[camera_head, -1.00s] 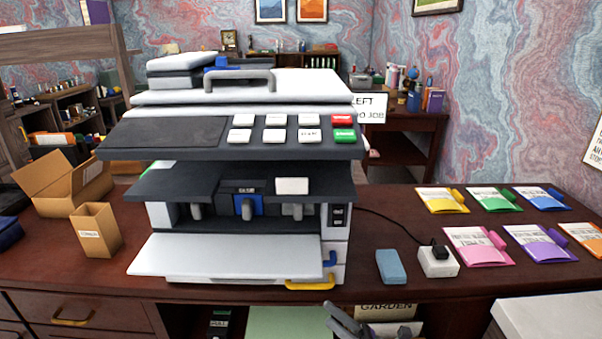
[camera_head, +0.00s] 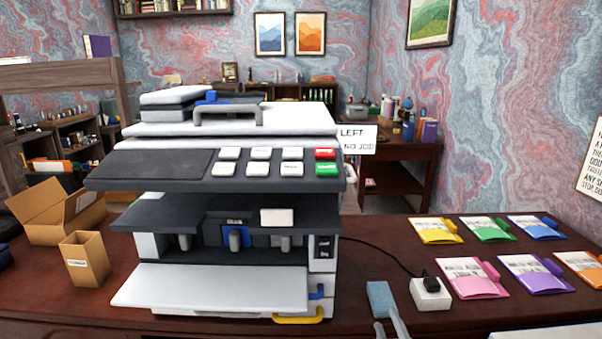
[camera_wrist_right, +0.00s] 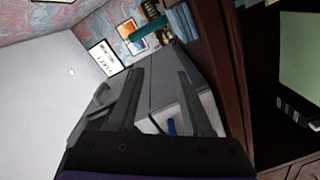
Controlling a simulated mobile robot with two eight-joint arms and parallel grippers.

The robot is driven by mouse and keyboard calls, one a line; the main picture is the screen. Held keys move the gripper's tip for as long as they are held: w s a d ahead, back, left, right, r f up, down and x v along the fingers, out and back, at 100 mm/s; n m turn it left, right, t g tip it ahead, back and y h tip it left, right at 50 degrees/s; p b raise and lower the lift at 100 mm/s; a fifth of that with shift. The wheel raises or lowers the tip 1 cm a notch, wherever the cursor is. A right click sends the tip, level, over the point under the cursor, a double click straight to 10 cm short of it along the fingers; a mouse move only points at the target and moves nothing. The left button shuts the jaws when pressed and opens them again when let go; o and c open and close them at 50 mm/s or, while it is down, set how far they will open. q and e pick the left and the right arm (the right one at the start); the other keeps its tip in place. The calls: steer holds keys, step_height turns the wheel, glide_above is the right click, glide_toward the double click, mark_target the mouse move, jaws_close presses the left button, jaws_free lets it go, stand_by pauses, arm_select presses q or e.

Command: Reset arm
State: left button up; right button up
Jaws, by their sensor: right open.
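My left gripper is not in view.
A large printer-like machine (camera_head: 225,288) fills the middle of the desk. A white socket box (camera_head: 430,299) with a black plug stands right of the blue block. Several coloured folders (camera_head: 487,230) lie at the right. Open cardboard boxes (camera_head: 86,262) stand at the left.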

steer(key=s+f+m+g, duration=0.4)
steer(key=s+f, duration=0.1)
steer(key=s, duration=0.5)
steer(key=s+a+f+m+g, duration=0.1)
steer(key=s+f+m+g, duration=0.4)
steer(key=s, duration=0.4)
steer(key=s+f+m+g, duration=0.35)
steer(key=s+f, duration=0.25)
steer(key=s, duration=0.4)
arm_select(q)
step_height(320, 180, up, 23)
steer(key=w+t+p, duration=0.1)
steer(key=p, duration=1.9)
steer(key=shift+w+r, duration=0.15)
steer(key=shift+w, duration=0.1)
arm_select(e)
step_height(320, 180, up, 23)
steer(key=w, duration=0.1)
steer(key=shift+w+n, duration=0.35)
steer(key=shift+w, duration=0.05)
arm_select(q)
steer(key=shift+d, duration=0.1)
arm_select(e)
steer(key=shift+s+d+t, duration=0.1)
steer(key=shift+t, duration=0.15)
